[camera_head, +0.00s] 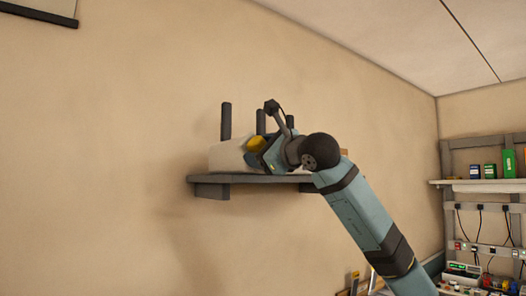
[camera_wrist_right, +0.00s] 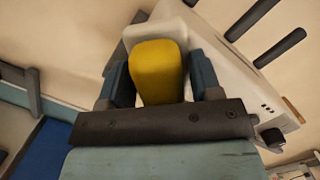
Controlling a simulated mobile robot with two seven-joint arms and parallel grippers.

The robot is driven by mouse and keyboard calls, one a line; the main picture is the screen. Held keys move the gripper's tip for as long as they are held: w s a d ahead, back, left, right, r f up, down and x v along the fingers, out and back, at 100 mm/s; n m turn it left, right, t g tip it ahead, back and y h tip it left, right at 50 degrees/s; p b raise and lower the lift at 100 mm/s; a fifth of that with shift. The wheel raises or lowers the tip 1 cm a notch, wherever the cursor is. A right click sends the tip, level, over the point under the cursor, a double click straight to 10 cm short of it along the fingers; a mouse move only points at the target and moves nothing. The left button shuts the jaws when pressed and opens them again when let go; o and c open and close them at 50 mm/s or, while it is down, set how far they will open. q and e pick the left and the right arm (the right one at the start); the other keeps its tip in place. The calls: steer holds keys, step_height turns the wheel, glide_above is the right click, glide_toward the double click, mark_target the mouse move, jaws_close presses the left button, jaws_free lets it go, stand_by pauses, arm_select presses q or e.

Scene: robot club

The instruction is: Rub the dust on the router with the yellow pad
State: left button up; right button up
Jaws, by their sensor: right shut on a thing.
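The router (camera_head: 228,155) is a pale box with dark upright antennas, standing on a dark wall shelf (camera_head: 245,179). It also shows in the right wrist view (camera_wrist_right: 236,72), behind and right of the gripper. My right gripper (camera_head: 262,148) is at the router's front. In the right wrist view, its fingers (camera_wrist_right: 160,80) are shut on the yellow pad (camera_wrist_right: 158,68). Dust is not discernible. The router's right part is hidden by my arm. My left gripper is not in view.
The small shelf sticks out from a bare beige wall. At the right, another shelf (camera_head: 480,186) holds small boxes (camera_head: 509,163), with cables hanging below it. The wall left of the router is clear.

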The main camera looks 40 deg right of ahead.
steer(key=shift+s+f, duration=0.1)
steer(key=shift+s, duration=0.35)
steer(key=shift+s+a+b, duration=0.15)
steer(key=shift+s+b, duration=0.3)
steer(key=shift+s, duration=0.85)
steer(key=shift+s+a+b, duration=0.15)
steer(key=shift+s+b, duration=0.3)
steer(key=shift+s, duration=0.85)
steer(key=shift+s+a+b, duration=0.2)
steer(key=shift+s+b, duration=0.15)
steer(key=shift+s, duration=1.15)
